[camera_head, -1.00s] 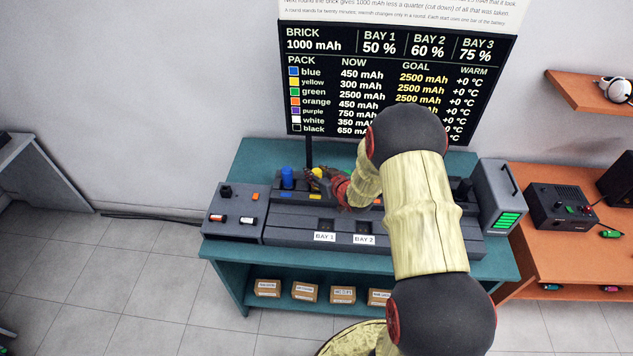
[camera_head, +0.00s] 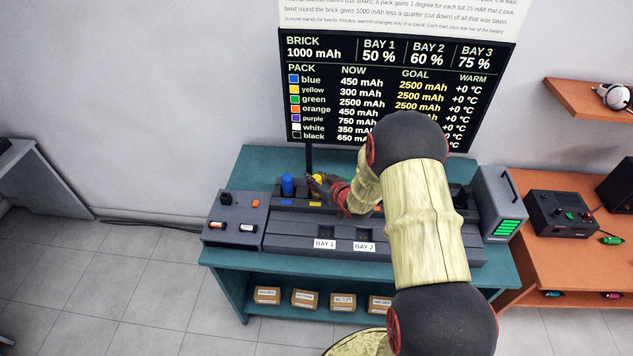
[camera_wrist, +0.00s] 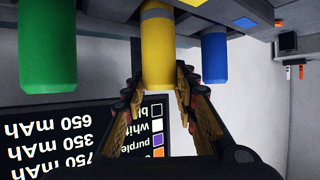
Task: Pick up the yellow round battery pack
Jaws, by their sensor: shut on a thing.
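The yellow round battery pack (camera_wrist: 157,50) hangs in the middle of the wrist view, which is upside down, and stands in its slot. My gripper (camera_wrist: 157,82) has a finger on each side of the pack and is shut on it. In the head view the yellow pack (camera_head: 318,183) shows only in part behind my gripper (camera_head: 324,185), beside the blue pack (camera_head: 287,185). The blue pack also shows right of the yellow one in the wrist view (camera_wrist: 214,58).
A green pack (camera_wrist: 47,50) stands on the other side of the yellow one. The grey charging station (camera_head: 290,236) has bay labels along its front. The board (camera_head: 340,95) stands behind. My arm hides the station's right part. A grey brick with green bars (camera_head: 509,223) stands at right.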

